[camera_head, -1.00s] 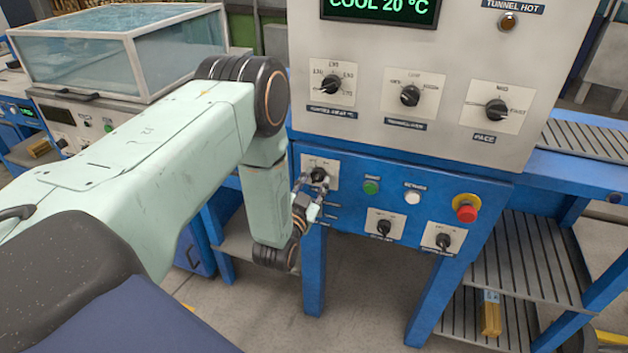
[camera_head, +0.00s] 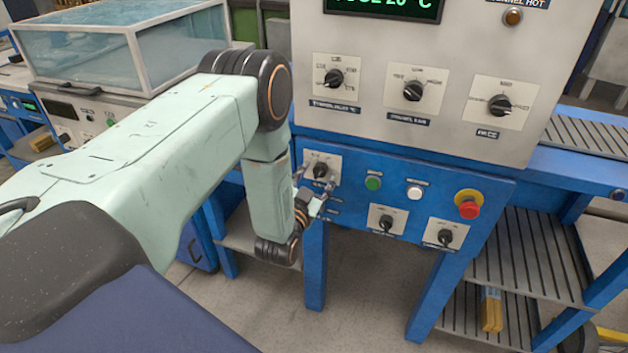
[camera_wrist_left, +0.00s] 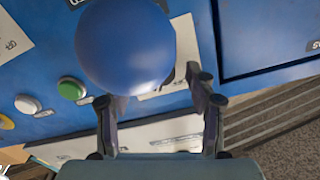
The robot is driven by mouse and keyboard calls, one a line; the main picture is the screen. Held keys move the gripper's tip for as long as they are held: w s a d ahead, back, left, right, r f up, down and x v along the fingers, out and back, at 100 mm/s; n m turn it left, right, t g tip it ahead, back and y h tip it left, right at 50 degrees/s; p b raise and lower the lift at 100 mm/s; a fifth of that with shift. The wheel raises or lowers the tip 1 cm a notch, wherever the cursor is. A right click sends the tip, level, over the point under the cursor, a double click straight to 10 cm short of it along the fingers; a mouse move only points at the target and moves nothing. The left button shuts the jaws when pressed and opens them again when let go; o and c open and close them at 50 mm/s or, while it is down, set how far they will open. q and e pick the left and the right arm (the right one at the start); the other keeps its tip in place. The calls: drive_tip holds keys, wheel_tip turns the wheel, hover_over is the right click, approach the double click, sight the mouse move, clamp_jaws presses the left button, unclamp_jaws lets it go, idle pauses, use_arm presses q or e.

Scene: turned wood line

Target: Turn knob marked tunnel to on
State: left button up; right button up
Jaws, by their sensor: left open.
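A black knob (camera_head: 320,170) on a white plate sits at the upper left of the blue lower panel (camera_head: 350,190). Its marking is too small to read. My left gripper (camera_head: 315,190) is open at this knob, with a finger to its left and another below right. I cannot tell whether they touch it. In the left wrist view, my gripper (camera_wrist_left: 157,95) has its fingers spread. A large blue ball-like thing (camera_wrist_left: 125,45) shows ahead of them and hides part of the white plate; the knob is mostly hidden there. My right gripper is not in view.
A green button (camera_head: 373,183), a white button (camera_head: 414,192) and a red stop button (camera_head: 468,206) line the panel. Two more knobs (camera_head: 385,222) (camera_head: 444,237) sit below. Several dials are on the grey cabinet (camera_head: 450,50) above. A glass-sided tank (camera_head: 80,60) stands at left.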

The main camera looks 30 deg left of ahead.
use_arm(q)
drive_tip(key=v, duration=1.2)
drive_tip(key=s+d+f+n+g+h, duration=0.1)
drive_tip(key=s+d+f+g, duration=0.1)
drive_tip(key=s+f+g, duration=0.4)
drive_tip(key=s+d+f+n+g+h, duration=0.1)
drive_tip(key=s+d+f+g+h, duration=0.2)
drive_tip(key=f, duration=0.5)
drive_tip(key=s+d+g, duration=0.2)
drive_tip(key=s+g, duration=0.2)
drive_tip(key=s, duration=0.5)
drive_tip(key=s+d+g, duration=0.3)
drive_tip(key=s+g, duration=0.1)
drive_tip(key=s, duration=0.6)
drive_tip(key=shift+d+f+m+g, duration=0.15)
drive_tip(key=shift+m+g, duration=0.15)
